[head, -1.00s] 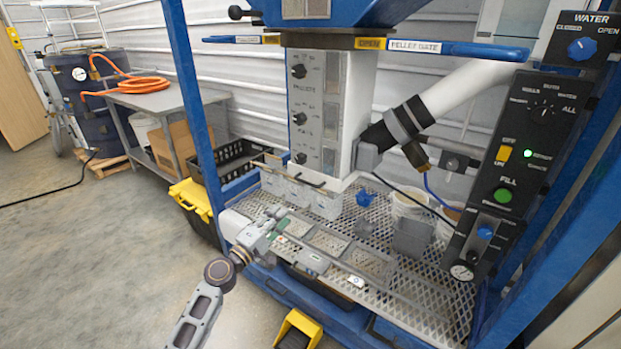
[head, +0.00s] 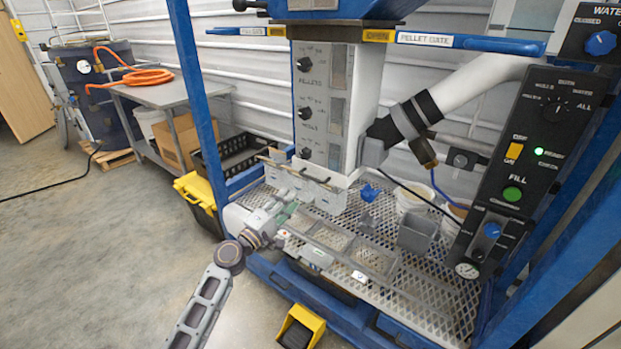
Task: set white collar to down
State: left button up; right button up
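I cannot pick out a clearly white collar. The white pipe (head: 478,85) at the right runs down into a black sleeve with a grey band (head: 408,118). A regulator with a blue knob (head: 492,230) and a round gauge (head: 467,270) sits low on the black control panel (head: 522,150); a pale part shows by the knob, too small to make out. My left gripper (head: 287,210) is over the left end of the mesh shelf, beside the pale chutes under the pellet column, well left of the panel. Its fingers are too small to tell open from shut. My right gripper is out of view.
The mesh shelf (head: 425,300) carries a framed tray (head: 335,240), a grey cup (head: 416,232) and white buckets (head: 412,200). A blue post (head: 193,70) stands behind my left arm. A yellow pedal (head: 300,328) is on the floor. Open floor lies left.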

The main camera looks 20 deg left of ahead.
aim_at(311, 178)
pick_arm(q)
jog(key=shift+p+x, duration=0.85)
jog(key=shift+x, duration=5.1)
jog(key=shift+w+f, duration=0.1)
jog(key=shift+w, duration=0.05)
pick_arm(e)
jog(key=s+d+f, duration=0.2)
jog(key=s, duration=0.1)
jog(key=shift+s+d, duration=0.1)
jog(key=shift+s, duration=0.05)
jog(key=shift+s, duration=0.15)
pick_arm(q)
grip_shut()
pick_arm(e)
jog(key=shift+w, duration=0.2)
